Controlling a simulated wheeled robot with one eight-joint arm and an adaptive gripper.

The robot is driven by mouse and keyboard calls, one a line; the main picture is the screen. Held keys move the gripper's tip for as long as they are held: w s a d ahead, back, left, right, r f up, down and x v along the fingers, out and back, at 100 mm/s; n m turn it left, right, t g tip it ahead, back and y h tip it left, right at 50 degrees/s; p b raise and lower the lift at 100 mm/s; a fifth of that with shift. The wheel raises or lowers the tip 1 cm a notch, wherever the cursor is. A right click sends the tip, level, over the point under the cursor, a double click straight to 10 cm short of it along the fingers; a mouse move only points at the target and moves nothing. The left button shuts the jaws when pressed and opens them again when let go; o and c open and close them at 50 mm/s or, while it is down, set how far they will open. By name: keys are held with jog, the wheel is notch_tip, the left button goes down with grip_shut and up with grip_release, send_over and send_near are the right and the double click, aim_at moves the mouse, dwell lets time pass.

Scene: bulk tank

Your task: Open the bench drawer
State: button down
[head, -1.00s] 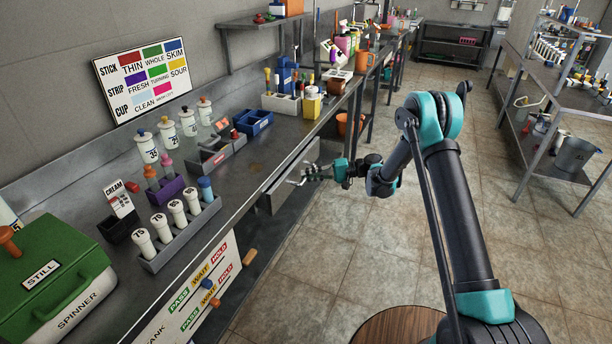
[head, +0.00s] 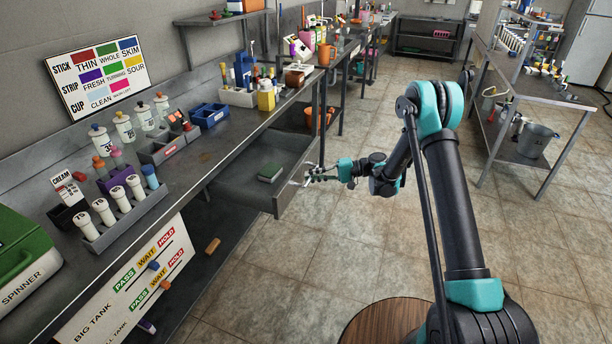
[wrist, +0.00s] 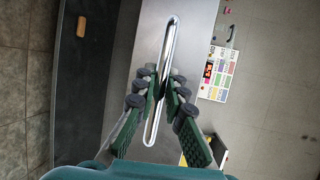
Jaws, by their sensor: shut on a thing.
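The bench drawer (head: 262,178) stands well out from under the bench top in the head view. A small dark green block (head: 270,172) lies inside it. My gripper (head: 308,175) is at the drawer front, shut on the metal bar handle. In the wrist view the drawer's grey front (wrist: 190,45) fills the middle. The long shiny handle (wrist: 161,85) runs between the fingertips of my gripper (wrist: 162,92), which close on it from both sides.
The bench (head: 215,150) carries a rack of white-capped tubes (head: 124,208), blue bins (head: 209,116) and a green spinner (head: 22,262). A wooden peg (head: 212,246) shows below the bench. Open tiled floor (head: 350,235) lies right of the drawer. A shelf table (head: 535,80) stands farther right.

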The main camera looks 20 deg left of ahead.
jog(key=shift+d, duration=0.55)
jog(key=c, duration=1.6)
grip_release()
jog(key=shift+o, duration=0.2)
jog(key=v, duration=1.2)
